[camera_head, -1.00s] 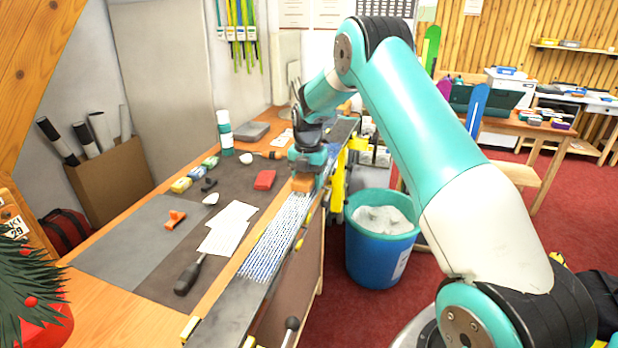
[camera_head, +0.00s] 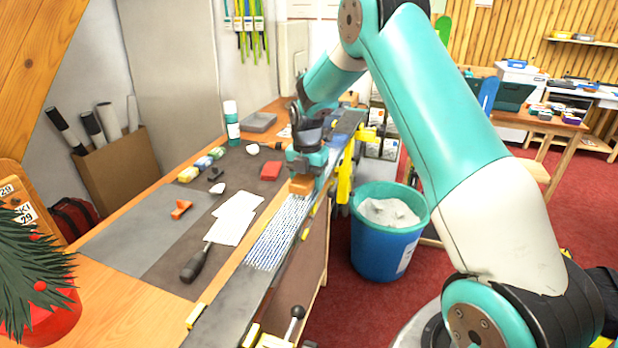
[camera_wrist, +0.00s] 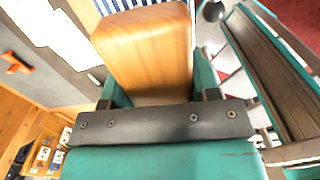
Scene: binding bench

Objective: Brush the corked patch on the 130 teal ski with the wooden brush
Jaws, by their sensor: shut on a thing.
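My gripper (camera_head: 305,172) is shut on the wooden brush (camera_head: 301,184), an orange-brown block held low over the ski on the bench's right side. In the wrist view the brush (camera_wrist: 147,48) fills the space between the teal fingers. The ski (camera_head: 232,305) lies lengthwise along the bench edge, its grey base facing up. A patch of blue and white streaks (camera_head: 279,232) covers the ski on the near side of the brush. The brush appears to touch the ski at the far end of this patch; its bristles are hidden.
White sheets (camera_head: 234,218), a dark-handled tool (camera_head: 194,264), an orange tool (camera_head: 181,209) and a red block (camera_head: 271,171) lie left of the ski. A blue bin (camera_head: 381,247) stands on the floor to the right. A clamp with a lever (camera_head: 293,322) sits at the near end.

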